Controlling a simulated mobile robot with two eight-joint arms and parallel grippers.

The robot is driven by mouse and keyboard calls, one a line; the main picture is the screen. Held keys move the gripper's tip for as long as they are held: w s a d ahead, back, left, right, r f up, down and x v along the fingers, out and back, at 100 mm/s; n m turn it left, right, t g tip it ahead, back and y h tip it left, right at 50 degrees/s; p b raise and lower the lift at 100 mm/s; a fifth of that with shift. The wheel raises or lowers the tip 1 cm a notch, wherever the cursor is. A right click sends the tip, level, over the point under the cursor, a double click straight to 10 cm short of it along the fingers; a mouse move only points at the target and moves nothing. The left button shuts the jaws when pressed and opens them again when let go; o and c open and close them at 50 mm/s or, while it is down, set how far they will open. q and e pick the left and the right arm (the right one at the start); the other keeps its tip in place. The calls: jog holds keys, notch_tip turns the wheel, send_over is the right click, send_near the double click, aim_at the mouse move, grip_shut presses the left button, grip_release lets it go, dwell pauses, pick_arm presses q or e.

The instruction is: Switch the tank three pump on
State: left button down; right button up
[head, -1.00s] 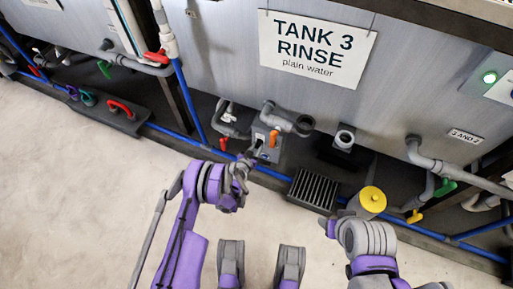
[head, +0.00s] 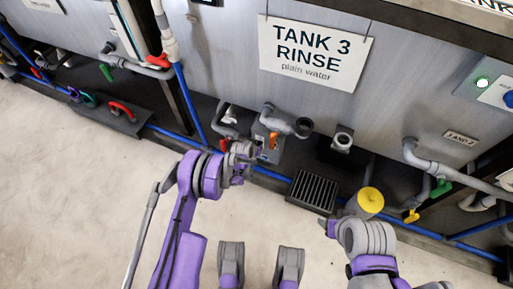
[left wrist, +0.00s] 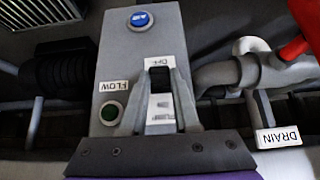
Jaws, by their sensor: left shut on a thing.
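The tank three pump box (head: 261,132) stands under the "TANK 3 RINSE" sign (head: 314,52). In the left wrist view the grey pump box (left wrist: 167,28) carries a blue button (left wrist: 141,19), a dark green lamp (left wrist: 113,112) labelled FLOW, and a pump switch (left wrist: 160,78) with an OFF label at its top end. My left gripper (head: 252,150) is at the box; in the wrist view its fingers (left wrist: 160,100) straddle the switch and are shut on it. The fingers partly hide the switch. My right gripper (head: 330,227) is low at right, its jaws unclear.
The floor in front is clear.

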pick_arm(q)
jog(key=shift+w+r+g, duration=0.2)
jog(key=shift+g, duration=0.3)
jog(key=c, duration=0.6)
grip_release()
jog(key=shift+c, duration=0.2)
jog(key=p+v, duration=0.2)
jog(key=v, duration=0.8)
jog(key=shift+s+r, duration=0.2)
jog(key=shift+r, duration=0.2)
jog(key=shift+d, duration=0.1)
